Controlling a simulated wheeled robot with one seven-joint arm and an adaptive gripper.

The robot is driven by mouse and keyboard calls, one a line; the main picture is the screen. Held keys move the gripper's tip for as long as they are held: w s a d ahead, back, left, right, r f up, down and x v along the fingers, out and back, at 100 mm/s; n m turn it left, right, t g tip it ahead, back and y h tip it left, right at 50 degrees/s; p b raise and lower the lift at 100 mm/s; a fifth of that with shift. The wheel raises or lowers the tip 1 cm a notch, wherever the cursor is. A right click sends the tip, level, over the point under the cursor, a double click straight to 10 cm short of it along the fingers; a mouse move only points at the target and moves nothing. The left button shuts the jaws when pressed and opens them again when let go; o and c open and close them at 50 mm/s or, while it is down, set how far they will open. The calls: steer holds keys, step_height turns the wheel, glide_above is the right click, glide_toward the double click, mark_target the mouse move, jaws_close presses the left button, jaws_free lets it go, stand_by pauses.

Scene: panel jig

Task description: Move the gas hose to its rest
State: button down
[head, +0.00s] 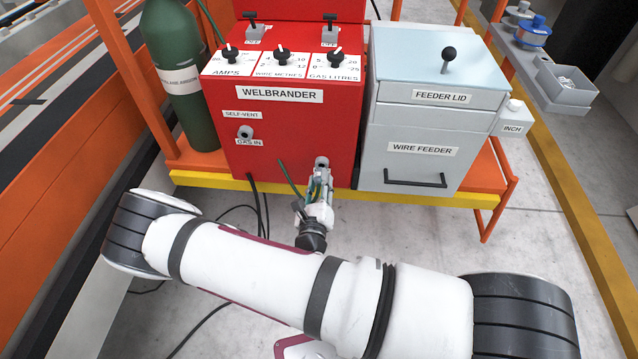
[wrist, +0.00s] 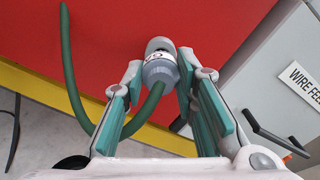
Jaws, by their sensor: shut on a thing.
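The gas hose is a green hose (wrist: 68,75) with a grey collar end (wrist: 160,71). My gripper (head: 320,182) is shut on this collar, low in front of the red welder's right side. In the wrist view the fingertips (wrist: 159,78) sit on either side of the collar. The collar lies against or just in front of a round grey stub (wrist: 159,45) on the red face; I cannot tell whether it is seated. The hose loops below the gripper and up to the left, and part of it shows in the head view (head: 290,178). The GAS IN port (head: 245,132) is bare.
The red WELBRANDER welder (head: 280,115) stands on an orange cart with a yellow front edge (head: 215,182). The grey wire feeder (head: 425,125) with its dark handle is close on the right. A green gas cylinder (head: 175,70) stands at left. Dark cables hang to the floor.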

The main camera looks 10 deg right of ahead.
steer(key=shift+x, duration=1.3)
steer(key=c, duration=1.2)
jaws_free()
steer(key=shift+s, duration=0.1)
steer(key=v, duration=1.2)
